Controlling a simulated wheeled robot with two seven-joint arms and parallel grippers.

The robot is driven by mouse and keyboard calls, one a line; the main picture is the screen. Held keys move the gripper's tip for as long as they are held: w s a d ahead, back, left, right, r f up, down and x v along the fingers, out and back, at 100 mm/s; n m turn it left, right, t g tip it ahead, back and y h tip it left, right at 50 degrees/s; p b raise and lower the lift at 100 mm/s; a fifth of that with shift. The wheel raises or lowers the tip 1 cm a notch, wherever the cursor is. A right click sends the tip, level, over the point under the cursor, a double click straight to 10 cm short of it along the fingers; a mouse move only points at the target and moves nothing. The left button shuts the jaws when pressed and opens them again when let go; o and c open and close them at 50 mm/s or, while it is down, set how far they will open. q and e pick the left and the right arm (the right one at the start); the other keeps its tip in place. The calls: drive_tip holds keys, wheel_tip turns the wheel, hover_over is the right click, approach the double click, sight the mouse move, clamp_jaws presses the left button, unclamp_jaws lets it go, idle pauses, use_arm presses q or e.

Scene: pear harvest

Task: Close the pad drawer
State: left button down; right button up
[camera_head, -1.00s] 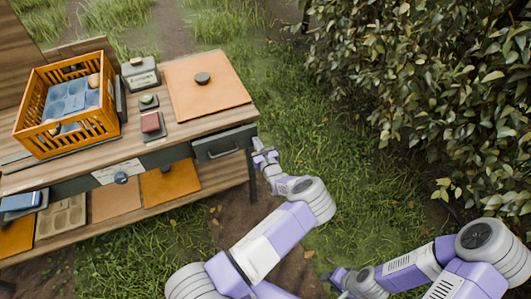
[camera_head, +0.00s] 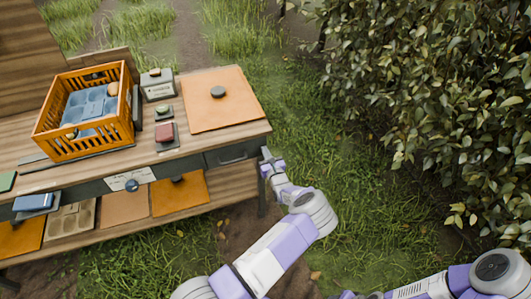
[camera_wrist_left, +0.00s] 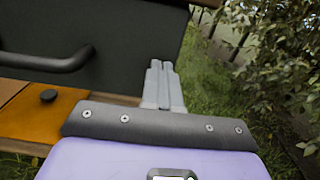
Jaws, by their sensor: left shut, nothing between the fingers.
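The dark grey pad drawer (camera_head: 228,153) is at the right end of the bench front, with a bar handle on its face. In the head view its front looks nearly flush with the bench; I cannot tell whether a small gap is left. My left gripper (camera_head: 267,153) is shut and empty at the drawer's right end, near the bench corner. In the left wrist view, the shut fingertips (camera_wrist_left: 159,66) are by the right edge of the drawer front (camera_wrist_left: 125,55), with the handle (camera_wrist_left: 45,62) to their left. Whether they touch it is unclear. My right gripper is out of view.
On the bench top (camera_head: 190,148) are an orange crate (camera_head: 128,112), a tan mat (camera_head: 240,108) with a dark knob, a grey box (camera_head: 158,88) and a red-topped block (camera_head: 164,133). Orange panels lie on the lower shelf. Grass and a leafy hedge (camera_head: 430,100) are to the right.

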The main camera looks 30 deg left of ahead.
use_arm(q)
drive_tip(key=p+v, duration=0.4)
drive_tip(key=v, duration=1)
